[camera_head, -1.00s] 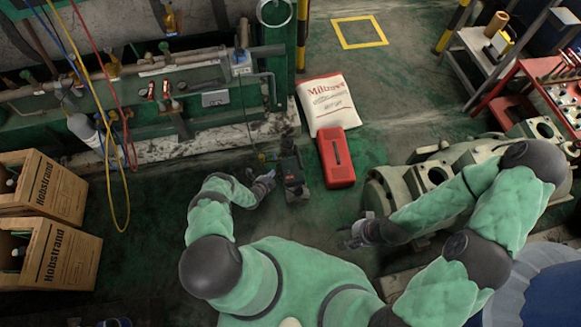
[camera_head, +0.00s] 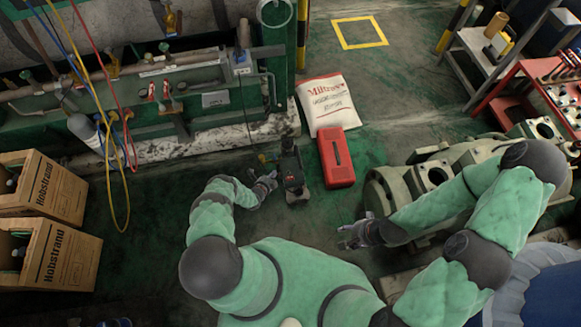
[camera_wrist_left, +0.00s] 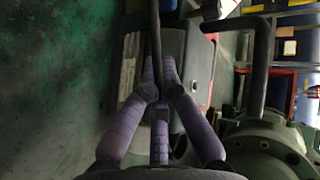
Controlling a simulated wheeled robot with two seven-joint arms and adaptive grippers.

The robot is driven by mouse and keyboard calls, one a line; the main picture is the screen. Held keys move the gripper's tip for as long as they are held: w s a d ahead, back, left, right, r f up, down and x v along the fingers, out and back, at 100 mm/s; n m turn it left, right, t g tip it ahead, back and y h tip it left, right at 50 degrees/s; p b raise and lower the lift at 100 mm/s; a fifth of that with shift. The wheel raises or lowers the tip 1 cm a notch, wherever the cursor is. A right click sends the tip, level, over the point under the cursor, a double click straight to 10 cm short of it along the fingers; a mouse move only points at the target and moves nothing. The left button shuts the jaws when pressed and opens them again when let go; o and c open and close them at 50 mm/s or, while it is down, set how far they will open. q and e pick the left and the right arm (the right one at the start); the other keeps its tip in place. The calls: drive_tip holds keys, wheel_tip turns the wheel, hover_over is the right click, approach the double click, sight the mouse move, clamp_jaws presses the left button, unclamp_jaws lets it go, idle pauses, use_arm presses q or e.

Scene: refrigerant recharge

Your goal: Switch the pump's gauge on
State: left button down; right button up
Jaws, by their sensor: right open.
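The pump (camera_head: 293,174) is a small dark unit standing on the green floor, left of a red case. Its gauge and any switch are too small and dark to make out. My left gripper (camera_head: 268,181) is close beside the pump's left side. In the left wrist view, the purple-grey fingers of my left gripper (camera_wrist_left: 158,85) point at the dark pump body (camera_wrist_left: 180,50), and a dark upright bar (camera_wrist_left: 156,30) crosses in front of it. I cannot tell whether they touch it. My right gripper (camera_head: 352,234) is open and empty, right of the pump and nearer to me.
A red case (camera_head: 336,158) lies right of the pump, with a white sack (camera_head: 327,102) behind it. A large grey-green machine (camera_head: 385,188) stands near my right arm. Pipes and a low green wall (camera_head: 215,128) run behind. Cardboard boxes (camera_head: 55,190) stand at the left.

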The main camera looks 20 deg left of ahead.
use_arm(q)
drive_tip(key=shift+d+f, duration=0.1)
idle(0.6)
drive_tip(key=shift+w+d+f, duration=0.15)
drive_tip(key=shift+w+d, duration=0.05)
drive_tip(key=shift+d+f, duration=0.1)
drive_tip(key=shift+d, duration=0.05)
idle(0.5)
drive_tip(key=shift+s+a+r, duration=0.25)
drive_tip(key=shift+a+r, duration=0.1)
drive_tip(key=shift+a, duration=0.1)
idle(0.3)
drive_tip(key=s+a+r+p, duration=0.2)
drive_tip(key=a+r, duration=0.1)
drive_tip(key=a, duration=0.1)
drive_tip(key=shift+s+r, duration=0.25)
drive_tip(key=shift+a, duration=0.1)
idle(0.9)
